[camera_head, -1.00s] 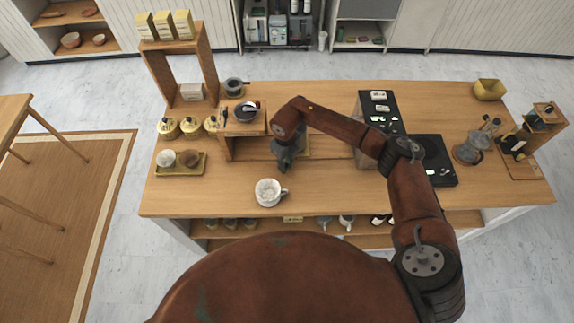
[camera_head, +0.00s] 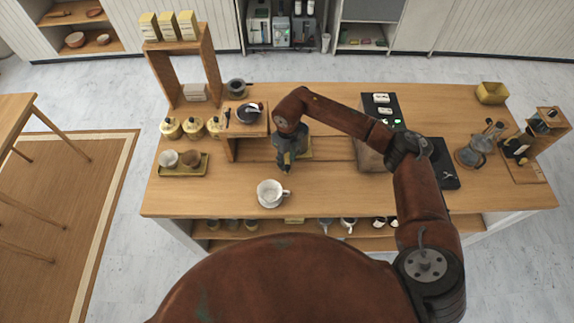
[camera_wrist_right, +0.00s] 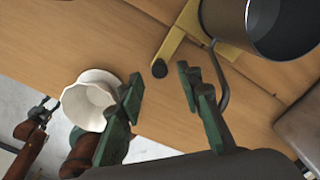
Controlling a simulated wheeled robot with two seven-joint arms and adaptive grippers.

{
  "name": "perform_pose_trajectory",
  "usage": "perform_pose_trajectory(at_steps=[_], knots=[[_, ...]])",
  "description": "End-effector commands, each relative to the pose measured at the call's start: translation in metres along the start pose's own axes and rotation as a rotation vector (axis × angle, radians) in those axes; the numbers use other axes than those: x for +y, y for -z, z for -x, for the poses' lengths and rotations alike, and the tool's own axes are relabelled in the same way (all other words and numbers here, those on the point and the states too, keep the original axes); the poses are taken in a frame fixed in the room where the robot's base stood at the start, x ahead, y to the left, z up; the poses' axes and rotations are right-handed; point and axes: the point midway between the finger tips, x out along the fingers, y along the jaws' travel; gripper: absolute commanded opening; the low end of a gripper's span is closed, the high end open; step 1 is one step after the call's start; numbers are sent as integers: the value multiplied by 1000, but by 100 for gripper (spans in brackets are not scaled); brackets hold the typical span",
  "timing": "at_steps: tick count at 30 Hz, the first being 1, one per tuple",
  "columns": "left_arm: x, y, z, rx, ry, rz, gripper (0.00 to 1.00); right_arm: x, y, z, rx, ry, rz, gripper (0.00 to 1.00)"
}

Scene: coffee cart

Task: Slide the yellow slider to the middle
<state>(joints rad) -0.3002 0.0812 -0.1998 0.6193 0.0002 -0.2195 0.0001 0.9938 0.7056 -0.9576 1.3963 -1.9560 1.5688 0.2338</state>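My right gripper (camera_head: 286,164) points down over the middle of the counter, in front of the wooden shelf. In the right wrist view it (camera_wrist_right: 161,90) is open, with green fingers wide apart and nothing between them. Just beyond the fingertips in that view lies a yellow bar with a dark round end (camera_wrist_right: 170,46). It may be the yellow slider; its track and end stops are not clear. A dark metal vessel (camera_wrist_right: 262,25) partly covers it. In the head view my gripper hides most of this spot.
A white cup (camera_head: 268,192) stands in front of my right gripper; it also shows in the wrist view (camera_wrist_right: 90,100). A tray (camera_head: 182,170) with two small cups lies left. A wooden shelf (camera_head: 240,125) with a dark bowl stands behind. The counter's front middle is mostly bare.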

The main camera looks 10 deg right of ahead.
Motion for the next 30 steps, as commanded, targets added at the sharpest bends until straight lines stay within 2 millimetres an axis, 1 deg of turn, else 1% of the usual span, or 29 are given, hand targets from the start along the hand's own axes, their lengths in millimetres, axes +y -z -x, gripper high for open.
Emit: perform_pose_trajectory(at_steps=[1,6,9,12,17,30], knots=[[0,0,0,0,0,0,40,-1,-1,13,-3,3,2,33],[1,1,0,1,-1,0,40,0,-1,46,-2,2,1,33],[1,1,0,1,-1,0,40,-1,0,60,-1,3,0,33],[1,1,0,1,-1,0,40,0,0,69,0,1,0,33],[1,1,0,1,-1,0,40,0,0,75,0,1,1,33],[2,1,0,1,-1,0,40,0,0,74,1,1,1,33]])
